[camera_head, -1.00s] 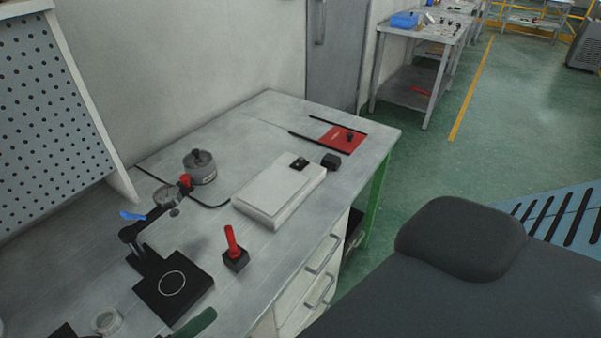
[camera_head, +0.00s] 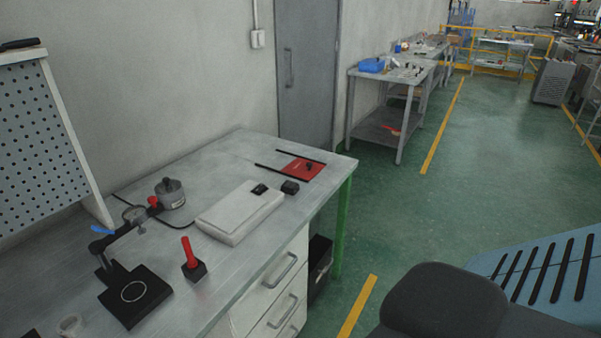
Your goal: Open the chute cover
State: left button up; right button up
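A red plate (camera_head: 301,171) with a small black knob (camera_head: 309,166) lies flat at the far right end of the grey workbench (camera_head: 236,151). It sits between two thin black rails and looks like the sliding chute cover, though I cannot be certain. Neither of my grippers is in view, and nothing touches the plate.
On the bench are a pale flat box (camera_head: 240,212), a black block (camera_head: 290,187), a red-handled tool (camera_head: 190,254), a black gauge stand (camera_head: 134,293) and a grey pot (camera_head: 171,194). A slotted blue surface (camera_head: 545,275) is at right.

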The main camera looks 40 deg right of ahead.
aim_at(302, 168)
jog(key=i+j+z, duration=0.1)
jog(key=j, duration=0.8)
jog(key=z, duration=1.45)
jog(key=i+j, duration=0.05)
